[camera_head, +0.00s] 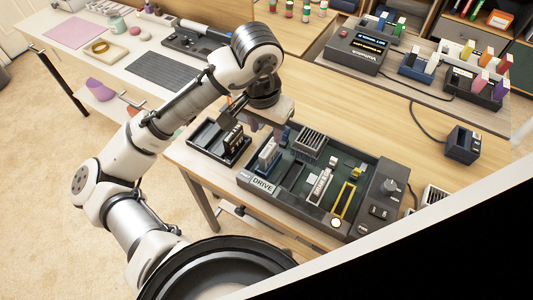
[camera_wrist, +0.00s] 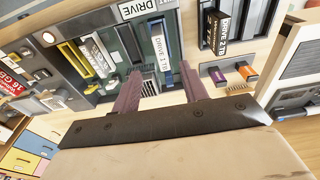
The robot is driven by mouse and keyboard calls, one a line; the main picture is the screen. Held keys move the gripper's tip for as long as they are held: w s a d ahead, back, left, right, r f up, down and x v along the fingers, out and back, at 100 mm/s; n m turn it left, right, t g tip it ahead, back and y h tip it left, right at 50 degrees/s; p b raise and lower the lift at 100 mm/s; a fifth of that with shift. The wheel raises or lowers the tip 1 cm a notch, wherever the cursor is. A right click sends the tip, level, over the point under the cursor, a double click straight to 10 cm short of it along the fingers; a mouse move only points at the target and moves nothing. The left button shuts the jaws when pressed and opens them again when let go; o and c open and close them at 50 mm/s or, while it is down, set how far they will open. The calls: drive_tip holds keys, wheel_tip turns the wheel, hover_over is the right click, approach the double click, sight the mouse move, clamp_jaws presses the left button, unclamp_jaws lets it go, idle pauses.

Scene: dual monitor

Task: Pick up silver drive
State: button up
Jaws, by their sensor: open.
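A slim blue-grey drive labelled "DRIVE 1 TB" (camera_wrist: 161,56) stands in a slot of the dark open case; it also shows in the head view (camera_head: 268,154), beside the "DRIVE" label (camera_head: 263,185). It is the likeliest silver drive, though its colour looks bluish. A drive labelled "DRIVE 2 TB" (camera_wrist: 226,32) stands in a small black tray, seen dark in the head view (camera_head: 234,138). My gripper (camera_head: 266,127) is above the case's back left part. In the wrist view its reddish fingers (camera_wrist: 160,88) are apart and empty, with the 1 TB drive beyond the gap.
The case (camera_head: 362,215) also holds a ribbed silver block (camera_head: 310,142), a pale card (camera_head: 320,186) and a yellow frame (camera_head: 346,194). The black tray (camera_head: 205,140) is close on its left. A dark box (camera_head: 356,50) and holders with coloured pieces stand behind.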

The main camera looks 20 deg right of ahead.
drive_tip(key=f, duration=0.4)
drive_tip(key=shift+w+d+f, duration=0.2)
drive_tip(key=shift+d+f, duration=0.05)
drive_tip(key=shift+w+d+f+p, duration=0.1)
drive_tip(key=shift+w+d+f, duration=0.05)
drive_tip(key=shift+f, duration=0.7)
drive_tip(key=shift+w+d+f+p, duration=0.1)
drive_tip(key=shift+d+f+p, duration=0.05)
drive_tip(key=shift+f, duration=0.75)
drive_tip(key=shift+w+d+f+p, duration=0.1)
drive_tip(key=shift+w+d+f, duration=0.05)
drive_tip(key=shift+f, duration=0.7)
clamp_jaws()
